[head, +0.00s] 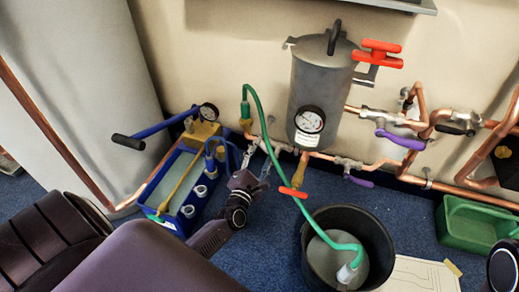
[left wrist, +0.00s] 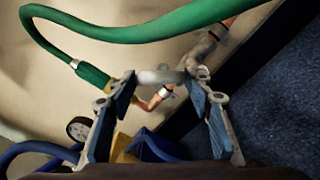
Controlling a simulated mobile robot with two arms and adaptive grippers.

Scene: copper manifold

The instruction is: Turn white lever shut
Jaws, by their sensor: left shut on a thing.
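The white lever (left wrist: 160,76) is a pale, rounded handle at the copper pipework, between my left fingertips in the left wrist view. My left gripper (left wrist: 157,88) is shut on it, with one blue-padded finger at each end. In the head view my left gripper (head: 259,178) is low on the wall pipes, left of the grey tank and beside the green hose. The lever is small and partly hidden by the fingers there. My right gripper does not show.
A green hose (head: 265,125) runs close by into a black bucket (head: 378,235). A blue pump box (head: 172,216) stands left of the gripper. The grey tank (head: 309,82) is above right. Purple levers (head: 400,139) and a green tray (head: 462,230) are farther right.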

